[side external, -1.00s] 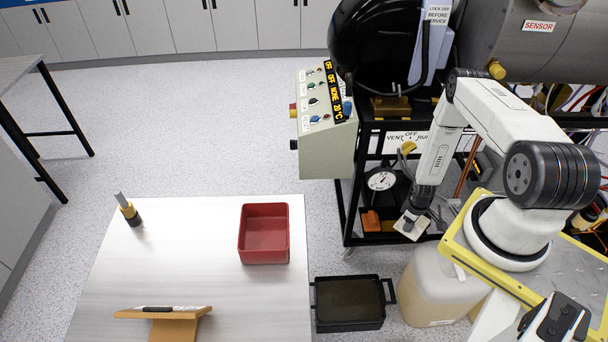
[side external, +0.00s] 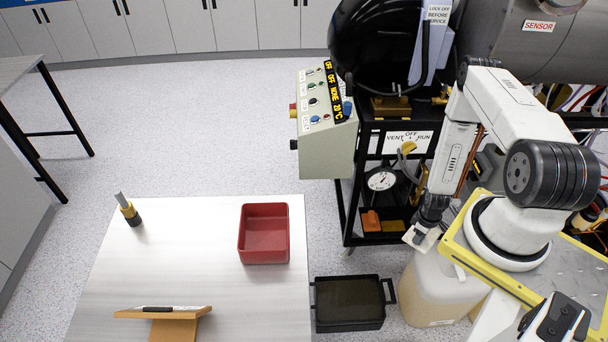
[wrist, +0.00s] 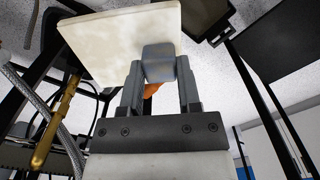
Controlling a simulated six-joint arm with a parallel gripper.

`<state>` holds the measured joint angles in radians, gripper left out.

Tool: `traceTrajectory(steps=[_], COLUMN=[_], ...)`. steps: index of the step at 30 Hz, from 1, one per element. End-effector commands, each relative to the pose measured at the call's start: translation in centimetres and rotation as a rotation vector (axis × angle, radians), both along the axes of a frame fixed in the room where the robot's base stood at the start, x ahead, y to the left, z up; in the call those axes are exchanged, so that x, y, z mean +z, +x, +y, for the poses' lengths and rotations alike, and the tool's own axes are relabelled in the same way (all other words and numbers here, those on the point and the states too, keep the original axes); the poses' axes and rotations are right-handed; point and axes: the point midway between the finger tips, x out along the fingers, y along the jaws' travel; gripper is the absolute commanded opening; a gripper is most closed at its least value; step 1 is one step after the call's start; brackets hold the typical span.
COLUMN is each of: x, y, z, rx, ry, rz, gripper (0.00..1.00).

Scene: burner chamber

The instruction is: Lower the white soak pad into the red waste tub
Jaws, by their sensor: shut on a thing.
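My gripper (side external: 428,226) is at the right, low beside the black rack and above the beige jug. It is shut on the white soak pad (side external: 416,238). In the wrist view the pad (wrist: 122,42) is a flat off-white square with a grey block (wrist: 158,62) held between the fingers (wrist: 157,85). The red waste tub (side external: 264,248) sits on the steel table, left of my gripper and well apart from it. The tub is open at the top and looks empty.
A black tray with handles (side external: 349,303) lies between the table (side external: 200,280) and the beige jug (side external: 440,290). The black rack (side external: 345,205) with a dial stands just left of my gripper. A brass-banded cylinder (side external: 129,211) and a wooden stand (side external: 176,322) are on the table.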

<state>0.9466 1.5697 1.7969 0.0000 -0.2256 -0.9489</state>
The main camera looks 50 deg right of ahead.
Motion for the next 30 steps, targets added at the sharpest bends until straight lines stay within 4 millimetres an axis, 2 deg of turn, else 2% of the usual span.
traceTrajectory(steps=[20,26,30], x=[0.2,1.4,3.2], y=[0.0,0.1,0.1], z=[0.0,-0.1,-0.1], rx=[0.000,0.000,0.000], ry=[0.000,-0.001,-0.001], rz=[0.000,0.000,-0.001], gripper=[0.00,0.00,0.00])
